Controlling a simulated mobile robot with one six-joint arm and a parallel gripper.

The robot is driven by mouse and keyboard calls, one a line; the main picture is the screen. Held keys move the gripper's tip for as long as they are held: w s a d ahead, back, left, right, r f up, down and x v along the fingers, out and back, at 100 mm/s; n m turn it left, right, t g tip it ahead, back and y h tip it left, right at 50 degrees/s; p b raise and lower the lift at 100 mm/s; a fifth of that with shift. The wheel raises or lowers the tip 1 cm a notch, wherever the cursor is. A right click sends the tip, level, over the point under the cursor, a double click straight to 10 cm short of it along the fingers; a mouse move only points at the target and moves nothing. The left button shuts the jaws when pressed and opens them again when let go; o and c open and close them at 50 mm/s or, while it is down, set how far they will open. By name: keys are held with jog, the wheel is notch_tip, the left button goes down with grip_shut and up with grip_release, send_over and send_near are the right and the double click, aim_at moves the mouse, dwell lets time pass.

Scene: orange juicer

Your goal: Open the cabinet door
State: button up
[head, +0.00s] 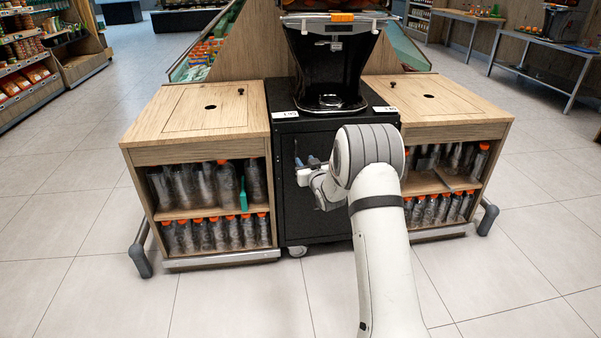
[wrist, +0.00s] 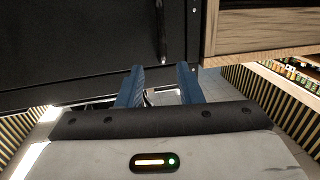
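The black cabinet (head: 300,215) stands in the middle, below the juicer, and its front door looks closed. A slim vertical handle (head: 296,150) shows near the door's upper left edge. In the wrist view the handle (wrist: 163,32) is a dark bar on the black door (wrist: 85,45), ahead of my fingertips. My gripper (head: 312,161) is in front of the door, close to the handle and to its right in the head view. In the wrist view its blue fingers (wrist: 161,72) are apart with nothing held between them. My arm hides the door's right part.
Wooden cabinets (head: 200,150) with shelves of orange-capped bottles flank the black cabinet on both sides. The black juicer (head: 331,60) stands on top. Grey bumper rails (head: 141,260) stick out at the sides. The tiled floor in front is clear.

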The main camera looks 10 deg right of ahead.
jog(key=w+a+f+b, duration=0.1)
jog(key=w+f+b, duration=0.1)
jog(key=w, duration=0.6)
jog(key=shift+w+a+f+t, duration=0.2)
jog(key=shift+a+f+t, duration=0.1)
jog(key=shift+a+f, duration=0.1)
grip_shut()
dwell(0.3)
